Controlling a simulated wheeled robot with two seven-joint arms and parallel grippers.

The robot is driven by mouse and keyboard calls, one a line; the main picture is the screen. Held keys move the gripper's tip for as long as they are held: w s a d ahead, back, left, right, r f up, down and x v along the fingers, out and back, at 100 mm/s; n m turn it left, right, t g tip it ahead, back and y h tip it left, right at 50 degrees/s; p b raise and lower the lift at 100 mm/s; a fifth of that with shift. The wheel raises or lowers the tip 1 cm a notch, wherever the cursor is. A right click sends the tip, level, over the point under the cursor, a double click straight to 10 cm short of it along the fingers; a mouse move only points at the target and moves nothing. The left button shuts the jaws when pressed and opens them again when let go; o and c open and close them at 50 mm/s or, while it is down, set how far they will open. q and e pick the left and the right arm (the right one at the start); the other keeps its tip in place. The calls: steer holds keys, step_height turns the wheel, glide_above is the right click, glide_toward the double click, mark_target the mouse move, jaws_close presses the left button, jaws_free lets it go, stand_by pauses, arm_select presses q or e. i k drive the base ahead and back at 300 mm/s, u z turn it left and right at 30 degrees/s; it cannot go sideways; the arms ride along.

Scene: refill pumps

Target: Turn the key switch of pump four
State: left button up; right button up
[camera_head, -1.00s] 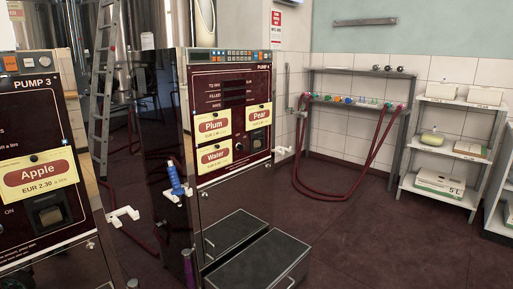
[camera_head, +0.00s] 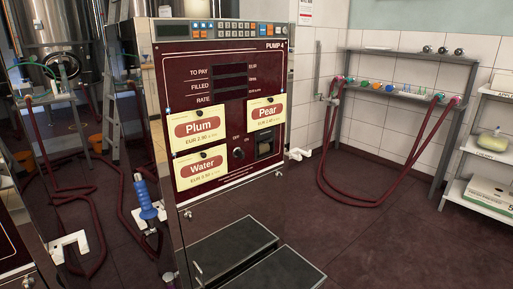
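Pump 4 (camera_head: 222,110) stands in the middle, with a dark red front panel and "PUMP 4" at its top right. Its key switch (camera_head: 238,154) is a small dark knob between the Water and Pear labels, with OFF at its upper left and ON at its right. I cannot tell clearly which way it points. A blue-handled nozzle (camera_head: 147,198) hangs on the pump's left side. Neither of my grippers shows in the view.
White holders stick out at the pump's right (camera_head: 299,153) and at lower left (camera_head: 68,247). Red hoses (camera_head: 350,200) hang from a rack behind. A white shelf (camera_head: 480,205) stands at right. Floor at right is clear.

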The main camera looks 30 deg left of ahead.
mark_target(239, 153)
steer(key=u, duration=0.7)
steer(key=i, duration=1.05)
steer(key=u, duration=0.85)
